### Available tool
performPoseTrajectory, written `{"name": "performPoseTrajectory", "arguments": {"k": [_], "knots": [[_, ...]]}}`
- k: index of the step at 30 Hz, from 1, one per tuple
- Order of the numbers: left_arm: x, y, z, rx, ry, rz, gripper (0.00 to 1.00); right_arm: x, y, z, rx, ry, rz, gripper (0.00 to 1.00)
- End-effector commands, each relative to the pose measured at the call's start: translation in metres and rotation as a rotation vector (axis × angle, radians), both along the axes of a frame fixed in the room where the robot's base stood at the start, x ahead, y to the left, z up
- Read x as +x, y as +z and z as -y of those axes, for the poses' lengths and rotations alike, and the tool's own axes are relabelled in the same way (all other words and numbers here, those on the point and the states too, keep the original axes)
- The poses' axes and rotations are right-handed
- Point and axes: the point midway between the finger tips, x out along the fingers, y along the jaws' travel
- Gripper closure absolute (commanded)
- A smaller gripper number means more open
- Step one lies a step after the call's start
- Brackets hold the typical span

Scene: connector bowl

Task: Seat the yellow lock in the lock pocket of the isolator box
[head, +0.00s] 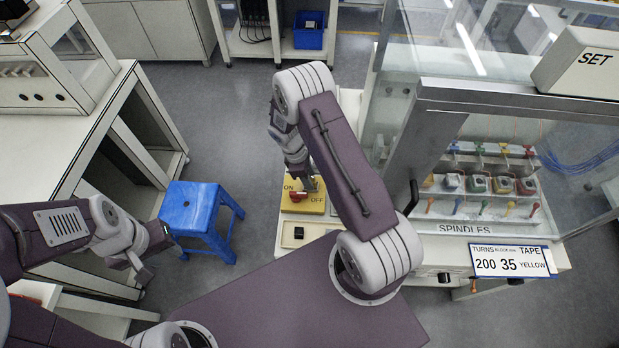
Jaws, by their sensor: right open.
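The yellow isolator box (313,206) stands on the bench left of the glass cabinet, with ON and OFF marked on its top and a red knob (297,196) between. My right gripper (305,187) points down at the box, close to the knob, and is open. Whether it touches the knob is too small to tell. My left gripper (141,271) hangs at the left, far from the box, near the blue stool; its jaws are too small to read. I cannot make out the yellow lock or the lock pocket; my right gripper and arm cover part of the box.
A glass cabinet (440,100) with colored spindles stands to the right. A blue stool (190,208) stands on the floor at left, and a white workbench (60,140) is beyond it.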

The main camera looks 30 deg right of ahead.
Motion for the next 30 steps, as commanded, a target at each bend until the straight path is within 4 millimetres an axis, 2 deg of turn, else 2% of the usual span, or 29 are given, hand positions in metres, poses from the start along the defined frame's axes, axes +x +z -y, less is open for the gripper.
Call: {"name": "performPoseTrajectory", "arguments": {"k": [9,15,19,24,27,30], "knots": [[0.0,-0.013,0.0,0.0,0.0,0.0,0.64,0.011,0.062,-0.015,0.001,0.001,0.006,0.59],[0.0,-0.017,0.0,0.0,0.0,0.0,0.64,0.015,0.095,-0.023,0.001,0.001,0.004,0.59],[0.0,-0.018,0.0,0.0,0.0,0.0,0.64,0.016,0.106,-0.026,0.001,0.001,0.002,0.59],[0.0,-0.018,0.0,0.0,0.0,0.0,0.64,0.016,0.11,-0.026,0.001,-0.001,0.001,0.59],[0.0,-0.018,0.0,0.0,0.0,0.0,0.64,0.007,0.119,-0.03,0.016,-0.065,0.031,0.59],[0.0,-0.018,0.0,0.0,0.0,0.0,0.64,-0.019,0.138,-0.041,0.055,-0.255,0.11,0.59]]}}
